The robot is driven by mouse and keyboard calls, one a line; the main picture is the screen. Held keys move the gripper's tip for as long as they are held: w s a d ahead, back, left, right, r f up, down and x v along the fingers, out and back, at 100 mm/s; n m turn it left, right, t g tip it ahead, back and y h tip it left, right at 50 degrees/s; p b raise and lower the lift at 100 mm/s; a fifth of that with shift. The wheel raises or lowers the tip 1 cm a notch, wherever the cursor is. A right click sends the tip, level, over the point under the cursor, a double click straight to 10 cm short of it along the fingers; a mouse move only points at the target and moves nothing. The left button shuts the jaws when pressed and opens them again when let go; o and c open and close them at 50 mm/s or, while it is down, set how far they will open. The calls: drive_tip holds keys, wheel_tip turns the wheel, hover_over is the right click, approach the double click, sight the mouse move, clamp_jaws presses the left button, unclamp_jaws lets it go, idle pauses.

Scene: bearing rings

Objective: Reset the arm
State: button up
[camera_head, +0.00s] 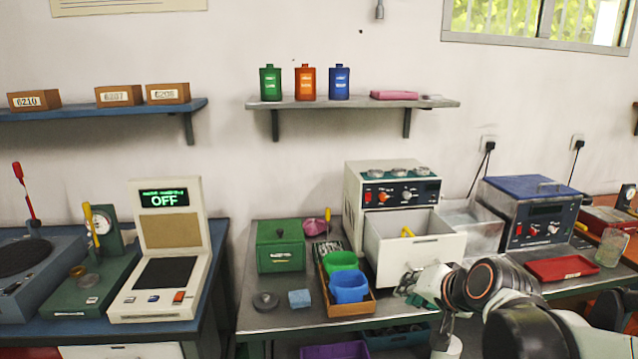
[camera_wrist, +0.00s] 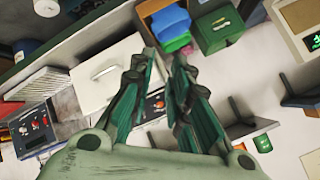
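My gripper (camera_wrist: 160,75) shows in the wrist view with its two green-lined fingers apart and nothing between them. In the head view my arm reaches in from the lower right, in front of the grey bench (camera_head: 262,321). The gripper end there is low, near the bench's front right part, and its fingers are hard to make out. The wrist view is tilted, with the bench things along its top and the wall below.
Close to my arm stand a white machine with an open drawer (camera_head: 437,247), a wooden tray (camera_head: 352,309) with green and blue bins, and a red tray (camera_head: 560,268). A green box (camera_head: 280,247) stands left. Shelves (camera_head: 420,103) hang on the wall above.

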drive_tip(key=s+f+n+g+h, duration=0.1)
drive_tip(key=s+n, duration=0.1)
drive_tip(key=s, duration=0.7)
drive_tip(key=s+d+f+n+g+h, duration=0.1)
drive_tip(key=s+n+g, duration=0.1)
drive_tip(key=s, duration=0.8)
drive_tip(key=shift+d+f+n+h+b, duration=0.15)
drive_tip(key=shift+f+n+h+b, duration=0.25)
drive_tip(key=shift+n, duration=0.4)
drive_tip(key=shift+r, duration=0.15)
